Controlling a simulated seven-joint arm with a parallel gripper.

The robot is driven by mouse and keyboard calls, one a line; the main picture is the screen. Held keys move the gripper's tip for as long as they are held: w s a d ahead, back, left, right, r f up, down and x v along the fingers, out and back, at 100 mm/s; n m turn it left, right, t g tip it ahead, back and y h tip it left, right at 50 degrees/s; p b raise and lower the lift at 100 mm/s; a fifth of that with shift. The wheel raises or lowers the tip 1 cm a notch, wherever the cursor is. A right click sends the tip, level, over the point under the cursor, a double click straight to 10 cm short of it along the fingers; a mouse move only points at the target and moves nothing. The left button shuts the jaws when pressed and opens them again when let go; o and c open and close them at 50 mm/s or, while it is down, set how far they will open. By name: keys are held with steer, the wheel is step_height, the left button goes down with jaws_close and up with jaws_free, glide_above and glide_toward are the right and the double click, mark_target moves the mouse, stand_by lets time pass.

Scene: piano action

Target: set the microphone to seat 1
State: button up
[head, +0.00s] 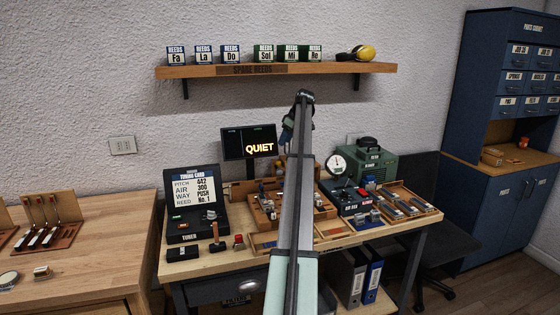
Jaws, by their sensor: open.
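My arm reaches up from the bottom middle of the head view and bends at the top. My gripper (287,137) hangs there, small and dark, above the workbench (205,267) and beside the lit "QUIET" screen (248,142). It is open, and I see nothing held in it. I cannot single out the microphone for certain. A small upright piece with a brown top (215,237) stands at the bench's front left, next to a red-topped piece (238,242). No seat marked 1 is readable. My arm hides part of the bench's middle.
A black tuner (194,222) with a tuning card stands at the bench's left. A wooden tray of parts (265,212) lies in the middle. A green machine (370,162), a gauge (337,164) and sorted trays (408,203) fill the right. A reed shelf (350,69) hangs above.

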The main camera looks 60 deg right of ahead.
mark_target(279, 162)
steer(key=x, duration=0.4)
steer(key=d+x, duration=0.1)
steer(key=x, duration=0.3)
steer(key=s+x, duration=0.1)
steer(key=x, duration=0.3)
steer(key=shift+d+f, duration=0.15)
steer(key=shift+d, duration=0.25)
jaws_close()
stand_by(0.4)
